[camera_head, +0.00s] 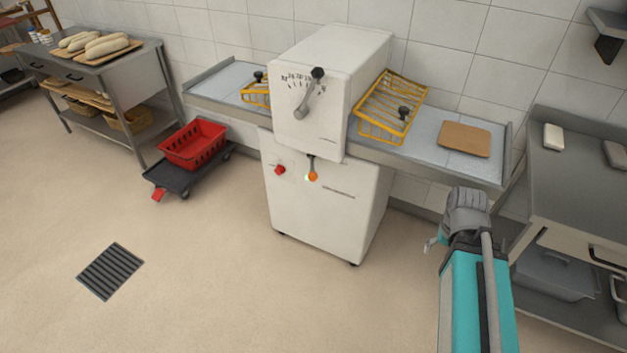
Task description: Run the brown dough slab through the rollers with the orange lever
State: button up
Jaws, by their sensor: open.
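The brown dough slab (465,139) lies flat on the right-hand bed (432,124) of the white roller machine (328,75). The orange lever (312,176) shows as a small orange knob on the machine's front, below the dial. The rollers are hidden inside the housing, behind the yellow wire guard (390,104) on the right side. My gripper (467,197) is at the lower right, in front of the right-hand bed in the picture and below the slab. It is open and apart from slab and lever; its fingertips are hard to make out.
A grey handle (311,92) with a black knob sits at the dial, and a red button (280,170) is left of the lever. A red crate (193,144) on a dolly stands left. A steel table (580,175) is close at right. Open floor lies in front.

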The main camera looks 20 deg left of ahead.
jog(key=w+a+f+m+t+h+b, duration=0.3)
jog(key=w+a+f+h+b, duration=0.15)
jog(key=w+f+b, duration=0.45)
jog(key=m+t+y+b, duration=0.25)
jog(key=t+b, duration=1.25)
jog(key=b, duration=1)
send_near(312, 177)
jog(key=s+a+f, duration=0.1)
jog(key=s, duration=0.1)
jog(key=shift+s+h, duration=0.2)
jog(key=shift+h, duration=0.1)
jog(key=shift+w, duration=0.1)
jog(key=w, duration=0.4)
jog(key=w+d, duration=0.1)
jog(key=w, duration=0.8)
jog(key=shift+w+d, duration=0.25)
jog(key=shift+d, duration=0.15)
